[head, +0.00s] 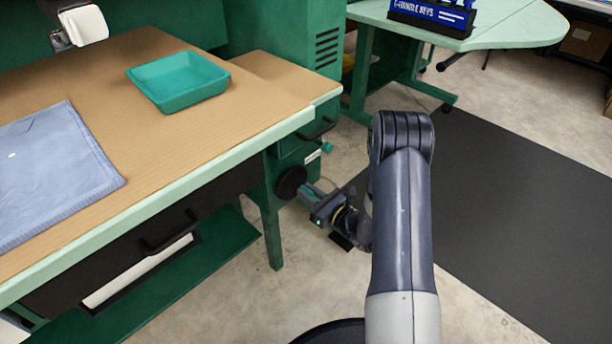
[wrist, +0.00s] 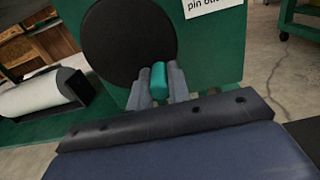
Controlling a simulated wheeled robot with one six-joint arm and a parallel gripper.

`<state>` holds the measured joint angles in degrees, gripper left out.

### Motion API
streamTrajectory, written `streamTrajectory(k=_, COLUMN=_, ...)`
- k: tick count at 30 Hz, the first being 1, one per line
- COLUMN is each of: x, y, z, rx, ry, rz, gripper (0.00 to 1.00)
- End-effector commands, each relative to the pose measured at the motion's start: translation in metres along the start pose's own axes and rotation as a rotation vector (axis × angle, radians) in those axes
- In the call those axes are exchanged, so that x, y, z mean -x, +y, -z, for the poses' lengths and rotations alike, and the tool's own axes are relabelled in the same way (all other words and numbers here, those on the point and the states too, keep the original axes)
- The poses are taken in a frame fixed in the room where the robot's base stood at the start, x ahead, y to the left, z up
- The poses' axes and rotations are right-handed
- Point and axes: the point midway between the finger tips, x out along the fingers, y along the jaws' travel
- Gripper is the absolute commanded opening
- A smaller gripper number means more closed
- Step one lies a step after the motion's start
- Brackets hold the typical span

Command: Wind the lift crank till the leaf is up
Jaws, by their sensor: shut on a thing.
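The crank shows as a round black disc (head: 291,183) on the side of a green cabinet, low beside the bench. The disc (wrist: 128,42) also shows in the wrist view, with a teal handle (wrist: 159,80) in front of it. My gripper (head: 322,203) is at the disc. In the wrist view my gripper (wrist: 158,86) has its fingers shut on the teal handle, one on each side. A lower tan surface (head: 275,76) with a pale green edge sits beside the bench top, below its level; I cannot tell whether it is the leaf.
A teal knob (head: 327,147) and a white label (head: 312,156) are on the cabinet above the crank. The bench top (head: 95,85) holds a teal tray (head: 177,80) and blue cloth (head: 50,170). A dark mat (head: 520,210) covers open floor at right.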

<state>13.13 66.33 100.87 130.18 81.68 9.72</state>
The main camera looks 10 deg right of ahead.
Motion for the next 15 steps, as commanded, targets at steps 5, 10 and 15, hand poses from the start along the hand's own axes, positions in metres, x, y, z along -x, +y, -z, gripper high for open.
streamTrajectory(k=5, x=0.000, y=0.000, z=0.000, rx=-0.001, ry=0.001, rz=0.000, gripper=0.00)
streamTrajectory(k=10, x=0.000, y=0.006, z=0.002, rx=-0.003, ry=0.002, rz=-0.002, gripper=0.00)
streamTrajectory(k=15, x=0.000, y=0.030, z=0.008, rx=-0.005, ry=0.004, rz=-0.011, gripper=0.00)
